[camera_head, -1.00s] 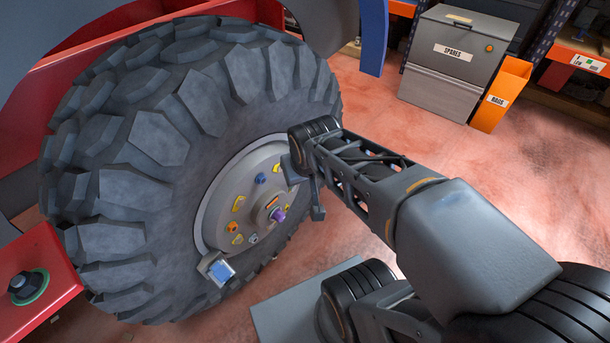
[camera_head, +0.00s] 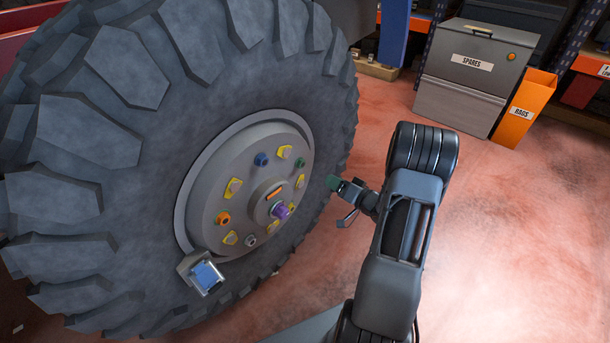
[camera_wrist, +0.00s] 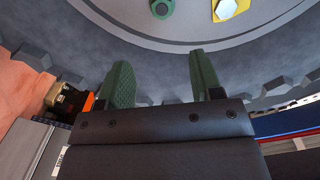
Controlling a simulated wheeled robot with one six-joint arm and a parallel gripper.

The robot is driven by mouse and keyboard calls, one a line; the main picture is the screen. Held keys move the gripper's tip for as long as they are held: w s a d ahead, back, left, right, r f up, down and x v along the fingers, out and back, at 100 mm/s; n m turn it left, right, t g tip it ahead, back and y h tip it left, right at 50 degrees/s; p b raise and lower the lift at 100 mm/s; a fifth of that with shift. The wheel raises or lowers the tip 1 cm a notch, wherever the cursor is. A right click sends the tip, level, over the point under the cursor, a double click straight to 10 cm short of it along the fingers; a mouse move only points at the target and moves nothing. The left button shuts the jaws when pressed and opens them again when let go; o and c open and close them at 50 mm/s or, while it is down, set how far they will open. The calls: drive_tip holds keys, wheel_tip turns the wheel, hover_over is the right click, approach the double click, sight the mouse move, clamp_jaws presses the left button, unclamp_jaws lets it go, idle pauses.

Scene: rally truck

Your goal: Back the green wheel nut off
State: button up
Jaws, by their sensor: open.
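The green wheel nut (camera_head: 300,162) sits at the right edge of the grey hub (camera_head: 212,190), near a yellow-tabbed nut. In the wrist view the green nut (camera_wrist: 162,9) shows at the top edge, partly cut off. My gripper (camera_head: 334,183) is to the right of the hub, beside the tyre and apart from the nut. In the wrist view its two green-padded fingers (camera_wrist: 163,72) stand apart with nothing between them, and the nut lies beyond their tips.
Blue, orange, grey and purple nuts and yellow tabs ring the hub. A blue-faced block (camera_head: 206,277) sits at the rim's lower edge. The big tyre (camera_head: 130,190) fills the left. A SPARES cabinet (camera_head: 460,105) and orange RAGS bin (camera_head: 522,110) stand behind. The floor at right is clear.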

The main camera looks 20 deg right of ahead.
sight(303, 165)
drive_tip(key=shift+y, duration=0.4)
drive_tip(key=x, duration=0.4)
drive_tip(key=b+x, duration=0.1)
drive_tip(key=x, duration=0.3)
drive_tip(key=b+x, duration=0.1)
drive_tip(key=x, duration=0.4)
drive_tip(key=shift+a+f, duration=0.1)
drive_tip(key=shift+f, duration=0.2)
drive_tip(key=shift+w, duration=0.1)
drive_tip(key=shift+c, duration=0.2)
drive_tip(key=c, duration=0.9)
drive_tip(key=shift+b, duration=0.3)
